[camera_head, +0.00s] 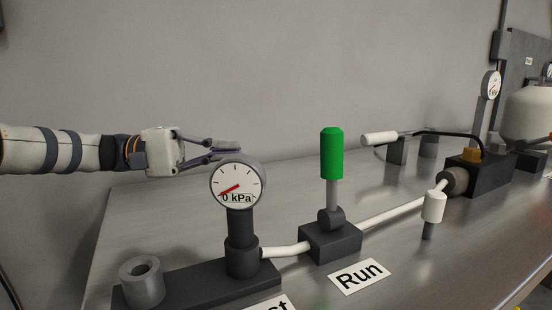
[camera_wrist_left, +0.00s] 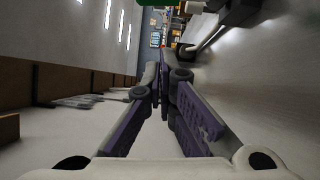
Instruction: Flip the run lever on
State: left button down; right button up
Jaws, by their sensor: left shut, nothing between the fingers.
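The run lever (camera_head: 332,155) has a green grip on a grey stem and stands upright on a dark block (camera_head: 330,243) on the metal bench. A white label reading "Run" (camera_head: 359,277) lies in front of it. My left gripper (camera_head: 232,148) is shut and empty, behind and above the pressure gauge, to the left of the lever and apart from it. In the left wrist view its fingers (camera_wrist_left: 165,75) meet, and a bit of the green grip (camera_wrist_left: 158,3) shows at the top edge. My right gripper is in neither view.
The round gauge (camera_head: 238,184) reads 0 kPa on a dark post between gripper and viewer. White tubing (camera_head: 392,214) runs right from the lever block to another fitting. The bench's back left (camera_head: 150,215) is clear.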

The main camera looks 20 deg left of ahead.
pick_arm(q)
jog(key=shift+s+d+r, duration=0.1)
jog(key=shift+s+r, duration=0.05)
jog(key=shift+r, duration=0.3)
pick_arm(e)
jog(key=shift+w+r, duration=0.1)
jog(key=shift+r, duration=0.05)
pick_arm(q)
jog(key=d+p, duration=0.2)
jog(key=d, duration=1.1)
jog(key=shift+w+r, duration=0.35)
jog(key=shift+r, duration=0.05)
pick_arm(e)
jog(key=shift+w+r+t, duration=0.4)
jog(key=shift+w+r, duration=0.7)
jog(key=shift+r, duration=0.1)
pick_arm(q)
jog(key=s+a+m+p, duration=0.1)
jog(key=s+a, duration=0.3)
jog(key=a, duration=0.6)
jog(key=shift+a+r+y, duration=0.4)
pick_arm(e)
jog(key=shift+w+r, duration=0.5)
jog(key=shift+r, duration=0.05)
